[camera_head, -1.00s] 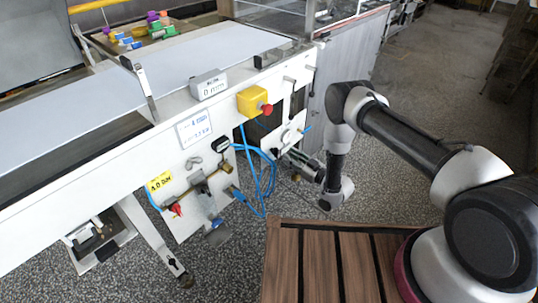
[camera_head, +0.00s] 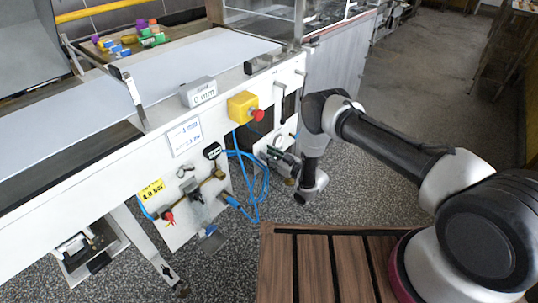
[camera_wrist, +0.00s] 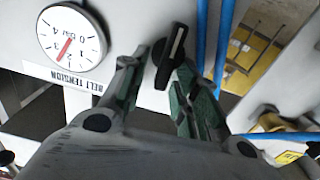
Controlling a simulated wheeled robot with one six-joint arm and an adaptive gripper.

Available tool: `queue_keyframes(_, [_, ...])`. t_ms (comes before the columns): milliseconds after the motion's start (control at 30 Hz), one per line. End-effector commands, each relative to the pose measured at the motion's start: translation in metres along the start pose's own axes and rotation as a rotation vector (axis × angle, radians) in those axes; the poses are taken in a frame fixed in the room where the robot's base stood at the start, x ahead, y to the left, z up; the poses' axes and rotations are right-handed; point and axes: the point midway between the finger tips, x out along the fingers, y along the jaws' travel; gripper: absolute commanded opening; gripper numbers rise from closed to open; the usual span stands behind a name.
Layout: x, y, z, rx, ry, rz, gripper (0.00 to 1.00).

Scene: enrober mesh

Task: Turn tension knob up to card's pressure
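The black knob (camera_wrist: 172,55) with a pale line along its bar sits on the white panel in the wrist view. My gripper (camera_wrist: 160,68) is open, with one finger on each side of the knob; I cannot tell whether they touch it. The belt tension gauge (camera_wrist: 72,38) is left of the knob, its red needle pointing lower left in the picture, seemingly near the 2. The "BELT TENSION" label (camera_wrist: 68,78) lies below it. The white card (camera_head: 185,137) with blue writing is on the machine's side in the head view; its figures are too small to read surely.
A yellow box with a red button (camera_head: 243,107) juts out above the panel. Blue hoses (camera_head: 262,180) hang left of my wrist. A grey display box (camera_head: 198,92) sits on the machine edge. A yellow tag (camera_head: 152,189) and valve fittings (camera_head: 195,190) are lower left.

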Motion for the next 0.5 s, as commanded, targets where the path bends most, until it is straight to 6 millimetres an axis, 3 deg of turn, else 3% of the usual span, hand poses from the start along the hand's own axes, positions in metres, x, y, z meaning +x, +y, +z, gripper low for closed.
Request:
queue_keyframes(33, [-0.0001,0.0000,0.0000,0.000,0.000,0.000,0.18])
queue_keyframes(100, [-0.0002,0.0000,0.0000,0.000,0.000,0.000,0.05])
queue_keyframes(133, [-0.0002,0.0000,0.0001,0.000,0.000,0.000,0.04])
queue_keyframes(500, [-0.0004,0.0012,0.0002,0.046,0.000,0.000,0.03])
